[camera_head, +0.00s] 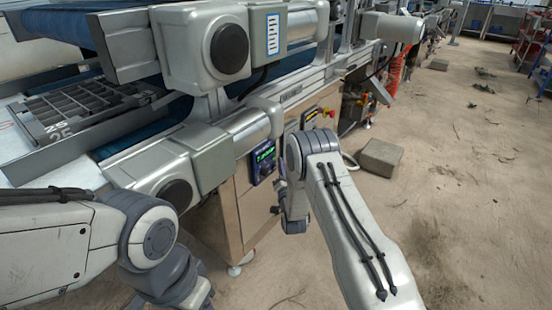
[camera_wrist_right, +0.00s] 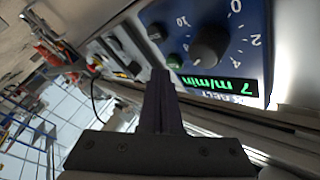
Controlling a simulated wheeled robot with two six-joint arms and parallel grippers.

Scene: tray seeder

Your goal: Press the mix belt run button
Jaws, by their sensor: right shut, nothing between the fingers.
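The blue belt control panel (camera_head: 263,161) is on the front of the machine in the head view, its green display lit. In the right wrist view the panel (camera_wrist_right: 235,20) appears turned over, with a "7 m/min" display (camera_wrist_right: 218,86), a dial knob (camera_wrist_right: 210,48), a small green button (camera_wrist_right: 176,60) and a dark round control (camera_wrist_right: 155,32). My right gripper (camera_wrist_right: 160,76) is shut and empty. Its fingertips are just beside the green button in that view; I cannot tell whether they touch. My left arm shows at lower left, but its gripper is out of view.
Grey motor housings (camera_head: 205,50) and a conveyor frame stand above and left of the panel. A seed tray (camera_head: 85,105) lies on the belt at left. A red button (camera_head: 332,113) is farther along the machine. A grey block (camera_head: 380,158) lies on the open floor.

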